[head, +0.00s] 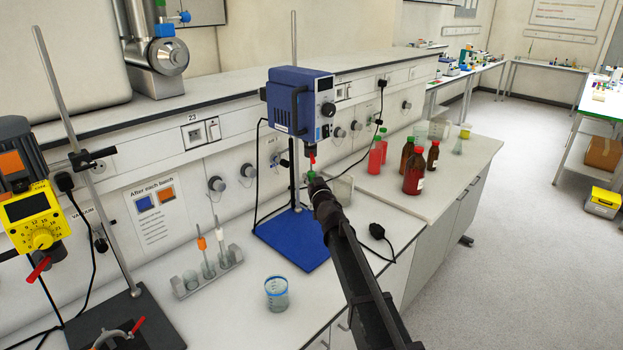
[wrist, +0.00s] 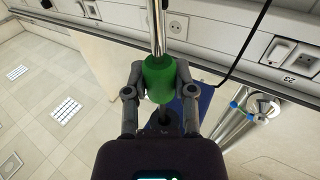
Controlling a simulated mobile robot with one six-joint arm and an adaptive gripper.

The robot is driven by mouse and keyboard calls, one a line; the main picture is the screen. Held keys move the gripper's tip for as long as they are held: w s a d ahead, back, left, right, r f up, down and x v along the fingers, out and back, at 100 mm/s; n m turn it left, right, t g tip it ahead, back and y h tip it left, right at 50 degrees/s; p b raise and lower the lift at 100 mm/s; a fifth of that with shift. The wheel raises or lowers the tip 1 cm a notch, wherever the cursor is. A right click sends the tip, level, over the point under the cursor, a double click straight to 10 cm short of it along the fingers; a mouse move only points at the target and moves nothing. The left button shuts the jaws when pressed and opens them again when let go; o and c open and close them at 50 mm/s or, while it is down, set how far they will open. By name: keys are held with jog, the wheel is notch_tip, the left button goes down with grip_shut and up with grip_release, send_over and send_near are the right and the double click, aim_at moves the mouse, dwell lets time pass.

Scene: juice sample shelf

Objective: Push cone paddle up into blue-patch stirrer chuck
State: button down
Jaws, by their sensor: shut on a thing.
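The blue stirrer (head: 300,103) stands on its rod above a blue base plate (head: 293,238), with a small blue patch low on its front. Its chuck (head: 309,150) points down, with a red part just below. My gripper (head: 312,180) is below the chuck, shut on a green piece. In the wrist view, my gripper (wrist: 160,85) has a finger on each side of this green piece (wrist: 159,80), and a metal shaft runs from it out of the frame. I take it for the cone paddle; its cone is not clear. I cannot tell whether the shaft is inside the chuck.
A second stirrer with an orange patch and yellow front (head: 35,215) is at left. A rack (head: 207,276) holds an orange-topped and a white-topped piece. A beaker (head: 277,294) stands near the bench edge. Red and brown bottles (head: 414,172) stand to the right.

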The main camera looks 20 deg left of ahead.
aim_at(311, 170)
jog(key=shift+a+r+p, duration=0.1)
jog(key=shift+r+p, duration=1.55)
dwell(1.3)
jog(key=shift+c, duration=1.8)
grip_release()
jog(key=shift+f, duration=0.15)
